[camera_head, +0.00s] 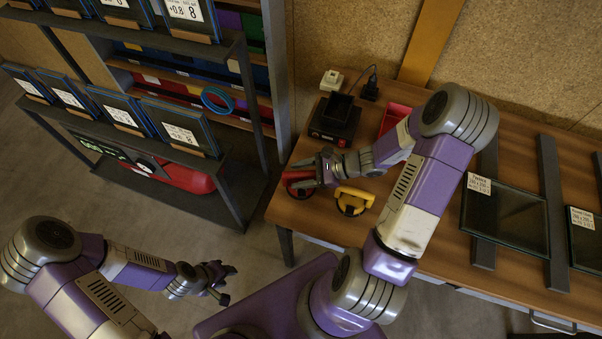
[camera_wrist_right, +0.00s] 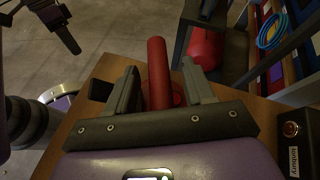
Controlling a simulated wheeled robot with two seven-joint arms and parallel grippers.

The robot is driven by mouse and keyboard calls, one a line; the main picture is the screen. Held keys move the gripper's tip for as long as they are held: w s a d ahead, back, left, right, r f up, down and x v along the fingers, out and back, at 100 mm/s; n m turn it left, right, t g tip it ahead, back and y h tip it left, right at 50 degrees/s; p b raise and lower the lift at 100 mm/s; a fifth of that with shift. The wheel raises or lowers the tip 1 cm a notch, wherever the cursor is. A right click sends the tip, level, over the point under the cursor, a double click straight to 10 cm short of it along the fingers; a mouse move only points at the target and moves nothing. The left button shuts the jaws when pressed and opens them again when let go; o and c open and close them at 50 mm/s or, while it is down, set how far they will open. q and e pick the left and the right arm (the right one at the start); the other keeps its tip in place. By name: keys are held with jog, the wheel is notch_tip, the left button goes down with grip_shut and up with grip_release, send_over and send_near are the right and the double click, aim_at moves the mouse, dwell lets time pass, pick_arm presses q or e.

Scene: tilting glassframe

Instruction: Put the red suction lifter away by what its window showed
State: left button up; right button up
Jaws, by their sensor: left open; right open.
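The red suction lifter (camera_head: 293,179) sits near the table's left front corner, partly hidden by my right gripper (camera_head: 324,169). In the right wrist view its red handle (camera_wrist_right: 158,72) stands between the two open fingers of my right gripper (camera_wrist_right: 160,92), with a gap on each side. No window reading on it can be made out. A yellow suction lifter (camera_head: 353,201) sits just right of it on the table. My left gripper (camera_head: 221,280) is open and empty, low over the floor, well away from the table.
A black device (camera_head: 335,118) and a red bin (camera_head: 394,118) stand at the table's back. Labelled glass panes (camera_head: 505,215) lie on dark rails at the right. A rack (camera_head: 235,60) with framed panes stands left of the table, a red cylinder (camera_head: 185,178) on its lower shelf.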

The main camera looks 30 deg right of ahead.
jog(key=shift+r, duration=0.25)
jog(key=p+v, duration=0.2)
jog(key=v, duration=1)
jog(key=shift+p, duration=0.35)
